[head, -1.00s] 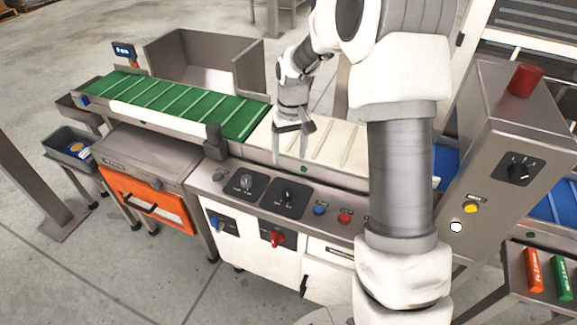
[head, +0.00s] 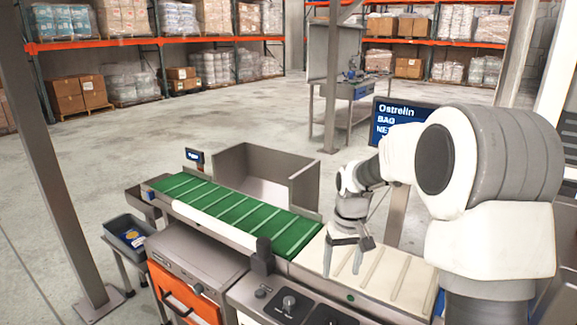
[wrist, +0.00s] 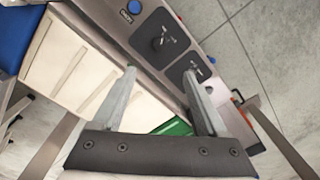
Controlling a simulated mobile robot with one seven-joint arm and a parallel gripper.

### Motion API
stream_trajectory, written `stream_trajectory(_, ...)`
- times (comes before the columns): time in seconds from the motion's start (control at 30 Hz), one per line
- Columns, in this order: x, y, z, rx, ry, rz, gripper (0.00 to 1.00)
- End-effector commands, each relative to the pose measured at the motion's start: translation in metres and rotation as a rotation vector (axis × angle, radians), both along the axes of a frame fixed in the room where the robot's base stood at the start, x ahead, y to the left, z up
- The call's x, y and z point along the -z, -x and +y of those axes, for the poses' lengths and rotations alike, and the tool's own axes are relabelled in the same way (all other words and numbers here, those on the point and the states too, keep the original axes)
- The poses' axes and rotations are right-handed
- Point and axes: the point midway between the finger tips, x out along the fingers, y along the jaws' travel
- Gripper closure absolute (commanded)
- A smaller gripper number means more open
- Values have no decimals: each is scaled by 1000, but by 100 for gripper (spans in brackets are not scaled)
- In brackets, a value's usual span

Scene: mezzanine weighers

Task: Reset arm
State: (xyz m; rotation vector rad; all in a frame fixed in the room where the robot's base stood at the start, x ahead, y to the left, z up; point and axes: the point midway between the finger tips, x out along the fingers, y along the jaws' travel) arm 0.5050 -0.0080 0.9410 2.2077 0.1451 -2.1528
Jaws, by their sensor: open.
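My gripper (head: 343,258) hangs fingers down above the cream section of the conveyor (head: 385,276) in the head view. Its two fingers are apart with nothing between them. In the wrist view the open fingers (wrist: 163,95) reach over the conveyor's edge and the control panel (wrist: 150,30), which carries two black knobs. My arm is bent and fills the right side of the head view.
A green belt section (head: 230,215) adjoins the cream one, with a steel bin (head: 262,170) behind it. A grey tub (head: 128,232) stands at left beside a steel post (head: 52,150). A display screen (head: 400,122) is behind my arm. Open floor lies beyond.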

Motion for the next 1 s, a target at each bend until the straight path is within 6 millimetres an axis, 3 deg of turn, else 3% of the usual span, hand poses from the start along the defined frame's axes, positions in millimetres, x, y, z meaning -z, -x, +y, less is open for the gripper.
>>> stream_trajectory(0.03,-20,6,1,1,8,-20,24)
stream_trajectory(0.2,-69,34,2,9,30,-76,24)
stream_trajectory(0.5,-140,91,4,34,55,-179,24)
stream_trajectory(0.7,-176,132,5,52,58,-249,24)
stream_trajectory(1.0,-213,195,6,81,43,-354,24)
